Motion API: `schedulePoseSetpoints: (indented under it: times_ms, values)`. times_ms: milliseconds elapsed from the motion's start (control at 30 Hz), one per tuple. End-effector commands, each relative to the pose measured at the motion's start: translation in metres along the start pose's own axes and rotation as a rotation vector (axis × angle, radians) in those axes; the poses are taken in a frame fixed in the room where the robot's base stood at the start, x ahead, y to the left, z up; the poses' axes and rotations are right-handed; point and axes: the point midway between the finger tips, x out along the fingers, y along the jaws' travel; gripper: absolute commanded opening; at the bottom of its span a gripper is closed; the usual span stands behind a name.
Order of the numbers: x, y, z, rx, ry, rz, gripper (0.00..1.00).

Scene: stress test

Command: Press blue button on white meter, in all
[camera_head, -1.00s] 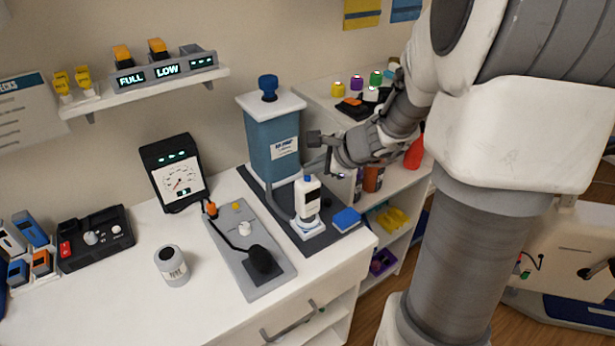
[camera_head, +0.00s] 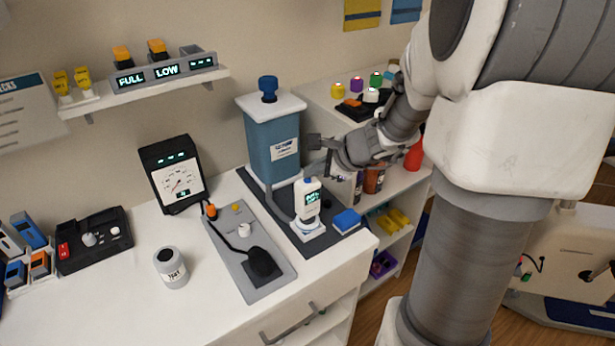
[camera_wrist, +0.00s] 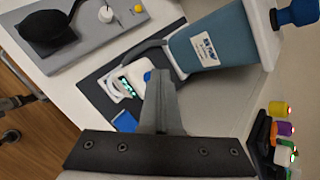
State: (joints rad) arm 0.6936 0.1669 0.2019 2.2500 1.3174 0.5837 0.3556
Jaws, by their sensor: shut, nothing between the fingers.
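The white meter (camera_head: 314,212) stands upright on a dark mat, on a pale base. Its small screen is lit with green characters. The blue button (camera_head: 309,181) is on its top. In the wrist view, the meter (camera_wrist: 117,89) lies left of the fingers with its lit screen showing, and its blue button (camera_wrist: 147,76) is partly hidden by the fingertips. My gripper (camera_head: 311,169) is shut and empty, just above and right of the meter's top. The shut fingers also show in the wrist view (camera_wrist: 160,78). I cannot tell whether they touch the button.
A blue pump box (camera_head: 272,145) with a white lid and blue knob stands close behind the meter. A blue block (camera_head: 347,220) sits right of it. A grey panel (camera_head: 276,286) with a black mouse-shaped piece, and a black dial gauge (camera_head: 167,160), are to the left.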

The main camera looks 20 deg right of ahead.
Motion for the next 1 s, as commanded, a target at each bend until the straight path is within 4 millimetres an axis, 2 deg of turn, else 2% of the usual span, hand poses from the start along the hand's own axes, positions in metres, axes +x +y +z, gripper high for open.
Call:
schedulePoseSetpoints:
  times_ms: [267,667,1000]
  values:
    - [-0.011,-0.008,0.009,-0.001,0.000,0.000,0.00]
    - [-0.012,-0.009,0.009,0.000,0.000,0.000,0.00]
    - [-0.034,-0.025,0.025,-0.002,0.000,-0.001,0.00]
